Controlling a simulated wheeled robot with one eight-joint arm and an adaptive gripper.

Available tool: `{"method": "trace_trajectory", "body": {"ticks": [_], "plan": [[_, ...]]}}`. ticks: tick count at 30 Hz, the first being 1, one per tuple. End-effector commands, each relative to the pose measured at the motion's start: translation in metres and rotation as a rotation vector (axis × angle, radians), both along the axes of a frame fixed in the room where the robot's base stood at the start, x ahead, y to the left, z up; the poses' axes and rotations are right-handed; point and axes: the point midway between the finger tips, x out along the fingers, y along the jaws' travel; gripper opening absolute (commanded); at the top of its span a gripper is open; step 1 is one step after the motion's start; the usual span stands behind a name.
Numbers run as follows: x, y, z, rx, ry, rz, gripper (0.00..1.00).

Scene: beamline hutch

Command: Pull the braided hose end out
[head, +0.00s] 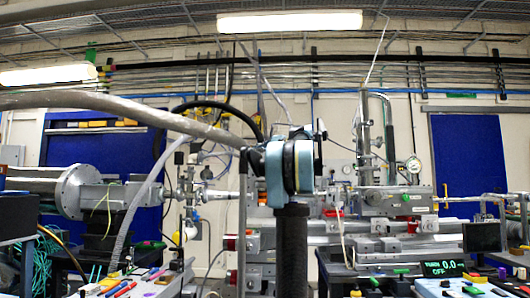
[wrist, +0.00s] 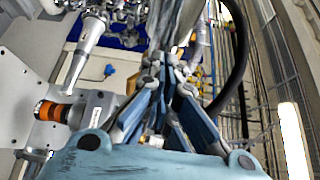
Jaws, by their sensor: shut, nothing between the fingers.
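A thick grey hose (head: 120,108), which looks like the braided one, runs from the left edge toward the middle in the head view. Its right end is hidden near my arm. In the wrist view a silvery length that may be the same hose (wrist: 180,22) rises just beyond my fingertips. My gripper (wrist: 168,62) is shut with nothing held. I cannot tell whether its tips touch the silvery length. In the head view my wrist hides the gripper.
A black hose (wrist: 236,62) curves close on the right in the wrist view. A metal nozzle (wrist: 83,50) and a motor with an orange ring (wrist: 52,111) stand at left. In the head view, a flanged pipe (head: 72,190) and a bench with a gauge (head: 413,165) flank my arm.

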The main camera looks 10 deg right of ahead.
Motion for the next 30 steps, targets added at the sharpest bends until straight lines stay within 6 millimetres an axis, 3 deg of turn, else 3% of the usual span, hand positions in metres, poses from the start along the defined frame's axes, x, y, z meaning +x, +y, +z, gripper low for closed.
{"method": "trace_trajectory", "body": {"ticks": [6,17,30], "plan": [[0.010,0.008,0.000,0.000,0.000,0.000,0.00],[0.009,0.009,0.000,0.000,0.000,0.000,0.00],[-0.032,0.035,0.003,0.000,0.000,0.001,0.00]]}}
